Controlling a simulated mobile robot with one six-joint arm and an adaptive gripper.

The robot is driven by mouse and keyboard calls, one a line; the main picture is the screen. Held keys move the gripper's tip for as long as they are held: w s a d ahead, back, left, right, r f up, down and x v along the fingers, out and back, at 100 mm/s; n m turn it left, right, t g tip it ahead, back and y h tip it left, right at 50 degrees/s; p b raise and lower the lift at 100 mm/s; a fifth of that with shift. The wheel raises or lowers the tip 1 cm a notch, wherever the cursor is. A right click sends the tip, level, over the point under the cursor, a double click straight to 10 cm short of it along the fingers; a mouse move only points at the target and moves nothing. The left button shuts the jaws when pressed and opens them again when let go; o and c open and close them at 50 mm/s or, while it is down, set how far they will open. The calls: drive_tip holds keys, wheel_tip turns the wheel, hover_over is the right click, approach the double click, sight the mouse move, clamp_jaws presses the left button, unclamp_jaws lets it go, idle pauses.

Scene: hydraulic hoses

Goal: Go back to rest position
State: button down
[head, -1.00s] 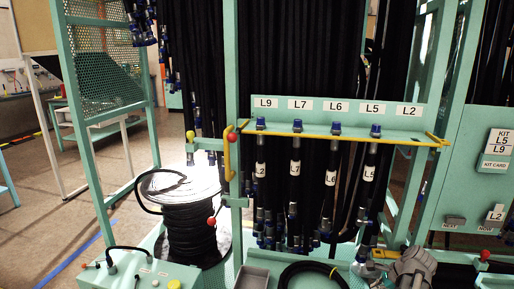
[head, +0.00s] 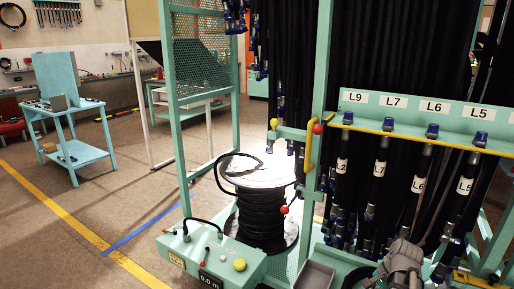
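My gripper (head: 402,266) shows as a grey shape at the bottom right of the head view, in front of the lower hose ends. Its fingers cannot be made out, so I cannot tell whether it is open or holds anything. Behind it stands a green hose rack (head: 420,113) with slots marked L9, L7, L6 and L5. Black hoses with blue fittings hang there. Hose tags read L7 (head: 380,169), L6 (head: 418,184) and L5 (head: 465,186); the leftmost tag (head: 342,165) ends in 2.
A reel of black hose (head: 262,218) stands left of the rack. A green control box (head: 215,252) with buttons is in front of it. A grey tray (head: 316,276) sits at the bottom. A small blue-green table (head: 78,152) stands at left, with open floor between.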

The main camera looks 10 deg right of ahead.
drive_tip(key=w+a+n+g+h, duration=0.3)
drive_tip(key=a+n, duration=1.1)
drive_tip(key=a, duration=1.4)
wheel_tip(320, 180, up, 18)
drive_tip(key=w+p, duration=0.1)
drive_tip(key=p, duration=1.7)
drive_tip(key=shift+w+d+f+t+y, duration=0.15)
drive_tip(key=shift+f+t+y, duration=0.15)
drive_tip(key=shift+t, duration=0.1)
